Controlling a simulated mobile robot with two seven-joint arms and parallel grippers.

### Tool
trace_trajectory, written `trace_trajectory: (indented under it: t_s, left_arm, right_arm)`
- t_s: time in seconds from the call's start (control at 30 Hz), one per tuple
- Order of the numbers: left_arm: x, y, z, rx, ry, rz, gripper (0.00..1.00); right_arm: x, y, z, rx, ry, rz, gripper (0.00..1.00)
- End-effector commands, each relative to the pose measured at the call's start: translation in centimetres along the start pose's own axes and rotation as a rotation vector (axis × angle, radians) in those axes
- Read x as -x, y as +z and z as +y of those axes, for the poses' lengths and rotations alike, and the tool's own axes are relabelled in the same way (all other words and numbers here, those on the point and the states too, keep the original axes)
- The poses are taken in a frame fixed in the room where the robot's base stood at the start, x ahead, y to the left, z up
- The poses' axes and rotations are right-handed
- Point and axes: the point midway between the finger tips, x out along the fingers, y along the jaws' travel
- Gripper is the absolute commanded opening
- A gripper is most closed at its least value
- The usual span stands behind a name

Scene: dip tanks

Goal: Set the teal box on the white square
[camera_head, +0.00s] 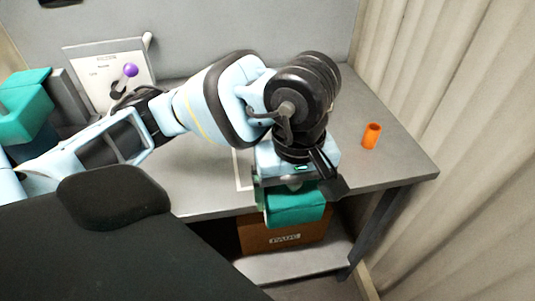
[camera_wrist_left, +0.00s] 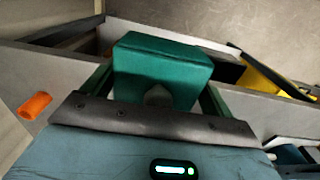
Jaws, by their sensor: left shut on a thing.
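My left gripper (camera_head: 295,191) is shut on a teal box (camera_head: 296,208), seen over the table's front edge in the head view. In the left wrist view, the teal box (camera_wrist_left: 160,68) sits between the fingers of the gripper (camera_wrist_left: 158,92). The white square (camera_head: 239,172) shows only as a thin white outline on the grey tabletop, left of the gripper; my arm hides much of it. The box appears off to the right of the visible outline. My right gripper is not in view.
A white sign board (camera_head: 92,68) and a purple ball (camera_head: 130,70) are at the back left. Teal blocky shapes (camera_head: 24,108) are at the far left. A brown labelled box (camera_head: 262,238) is below the tabletop.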

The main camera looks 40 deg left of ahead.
Motion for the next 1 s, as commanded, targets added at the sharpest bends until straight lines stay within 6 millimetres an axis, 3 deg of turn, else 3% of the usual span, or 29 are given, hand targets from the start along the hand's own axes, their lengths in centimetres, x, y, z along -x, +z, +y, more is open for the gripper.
trace_trajectory:
  t_s: [0.17, 0.27, 0.7, 0.83, 1.0]
  left_arm:
    - [0.0, -0.3, 0.0, 0.000, 0.000, 0.001, 0.61]
    - [-0.2, -1.5, -0.1, 0.006, -0.002, 0.000, 0.61]
    - [-0.9, -11.2, -0.7, 0.008, -0.001, 0.001, 0.61]
    - [-1.2, -13.4, -0.8, 0.005, -0.001, 0.001, 0.61]
    - [-1.3, -14.6, -0.8, 0.001, 0.001, 0.001, 0.61]
  right_arm:
    - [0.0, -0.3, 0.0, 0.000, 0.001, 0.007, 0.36]
    - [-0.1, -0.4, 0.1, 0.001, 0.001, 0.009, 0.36]
    - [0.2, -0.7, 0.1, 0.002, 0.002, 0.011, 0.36]
    - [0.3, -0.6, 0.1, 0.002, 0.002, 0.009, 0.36]
    - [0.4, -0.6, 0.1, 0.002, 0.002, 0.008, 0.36]
